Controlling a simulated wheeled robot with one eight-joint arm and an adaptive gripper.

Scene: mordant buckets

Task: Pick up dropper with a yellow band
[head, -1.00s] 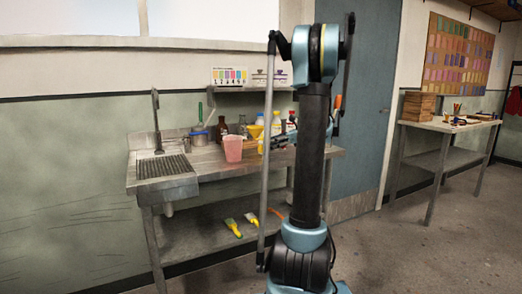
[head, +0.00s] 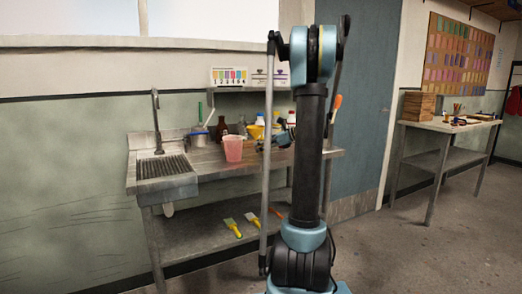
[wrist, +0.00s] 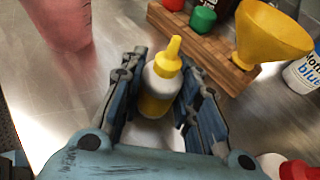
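In the wrist view, a small squeeze dropper bottle (wrist: 160,84) with a yellow pointed tip, whitish shoulder and yellow band stands on the metal counter (wrist: 103,60). My gripper (wrist: 162,60) has its two dark blue fingers parted, one on each side of the bottle. The bottle is between them; firm contact on both sides cannot be seen.
A wooden rack (wrist: 207,50) with red- and green-capped bottles and a yellow funnel (wrist: 270,32) is just beyond. A pink cup (head: 233,148) is left of the gripper. A white jar (wrist: 303,72) and red-capped bottle (wrist: 298,168) are right. The sink (head: 164,166) is at the counter's left.

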